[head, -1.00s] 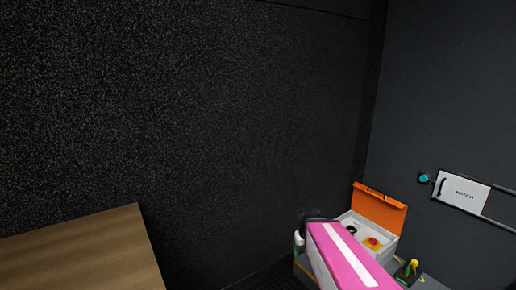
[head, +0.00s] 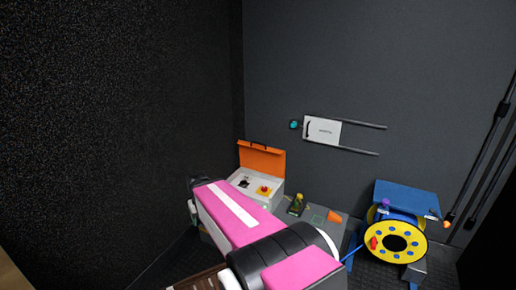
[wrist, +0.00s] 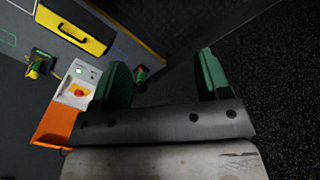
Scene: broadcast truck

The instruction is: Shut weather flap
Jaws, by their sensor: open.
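The orange flap (head: 262,159) stands open, raised from the back edge of a white control box (head: 270,198) in the head view. The box's inside shows a dark switch and a red knob on yellow (head: 264,190). In the wrist view the orange flap (wrist: 56,124) is at lower left, beside the white box (wrist: 76,84). My gripper (wrist: 163,76) is open with green fingers and nothing between them. It is beside the box, apart from the flap. In the head view my pink arm hides the box's front and most of the gripper.
The box stands on a grey bench (head: 320,219) with a yellow-and-green item (head: 297,204) and an orange piece (head: 335,216). A sliding wall hatch (head: 322,130) is above. A yellow cable reel (head: 396,242) stands right. A dark wall rises left. The wrist view shows a yellow drawer front (wrist: 72,28).

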